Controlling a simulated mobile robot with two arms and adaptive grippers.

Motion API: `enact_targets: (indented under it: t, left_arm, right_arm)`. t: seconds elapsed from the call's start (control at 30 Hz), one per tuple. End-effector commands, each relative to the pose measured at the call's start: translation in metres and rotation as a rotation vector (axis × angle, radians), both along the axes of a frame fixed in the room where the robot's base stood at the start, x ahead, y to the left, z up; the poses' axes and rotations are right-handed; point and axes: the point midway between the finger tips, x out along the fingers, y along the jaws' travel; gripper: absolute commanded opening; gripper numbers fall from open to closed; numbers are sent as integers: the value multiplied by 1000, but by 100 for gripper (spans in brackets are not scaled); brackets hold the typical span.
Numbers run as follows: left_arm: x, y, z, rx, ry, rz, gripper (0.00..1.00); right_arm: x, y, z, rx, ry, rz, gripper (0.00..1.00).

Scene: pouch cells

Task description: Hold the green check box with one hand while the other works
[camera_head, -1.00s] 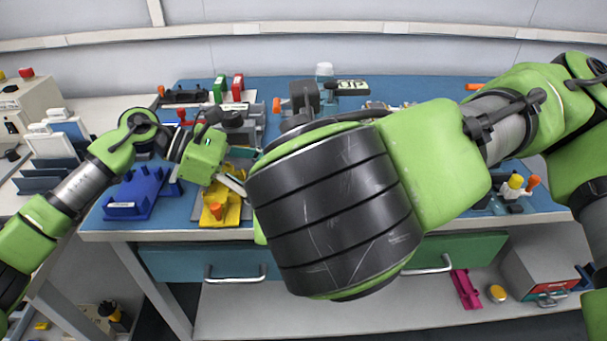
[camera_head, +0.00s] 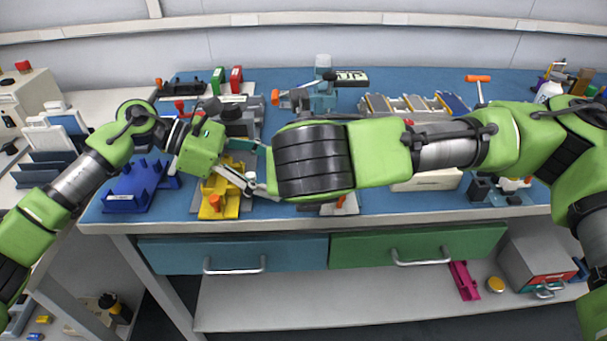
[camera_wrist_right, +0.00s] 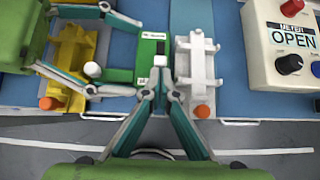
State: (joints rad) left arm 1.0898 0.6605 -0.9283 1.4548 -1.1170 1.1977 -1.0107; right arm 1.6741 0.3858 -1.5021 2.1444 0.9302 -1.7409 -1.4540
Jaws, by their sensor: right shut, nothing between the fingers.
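The green check box (camera_wrist_right: 147,76) lies on the blue bench in the right wrist view, with a white label on its upper part. My right gripper (camera_wrist_right: 159,62) is shut and empty, its tips over the box; whether they touch it I cannot tell. My left gripper (camera_wrist_right: 139,57) comes in from the left, its two fingers wide apart at the upper and lower sides of the box. Whether they press on the box is unclear. In the head view, my right wrist hides the box, and my left gripper (camera_head: 252,168) is partly visible beside that wrist.
A yellow fixture (camera_wrist_right: 70,70) is left of the box, with a grey fixture (camera_wrist_right: 197,65) close on its right. A meter box (camera_wrist_right: 287,45) reading OPEN stands farther right. The bench's front edge is near. Blue (camera_head: 235,254) and green drawers (camera_head: 420,249) lie below.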

Motion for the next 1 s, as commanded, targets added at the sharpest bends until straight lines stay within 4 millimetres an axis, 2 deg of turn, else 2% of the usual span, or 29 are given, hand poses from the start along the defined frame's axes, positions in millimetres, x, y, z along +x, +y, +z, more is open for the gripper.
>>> enact_targets:
  t: [0.3, 0.5, 0.6, 1.0]
  left_arm:
    - [0, 0, -1, 2, 1, 0, 57]
    - [0, 0, -1, 2, 1, 0, 57]
    - [0, 0, -1, 2, 1, -2, 57]
    - [-2, 0, -1, 2, 2, -7, 57]
  right_arm:
    - [2, 0, 0, 0, 0, -1, 0]
    - [29, 0, 0, 2, 1, -4, 0]
    - [36, -1, 0, 0, 1, -1, 0]
    - [33, -1, -1, -1, 1, -2, 0]
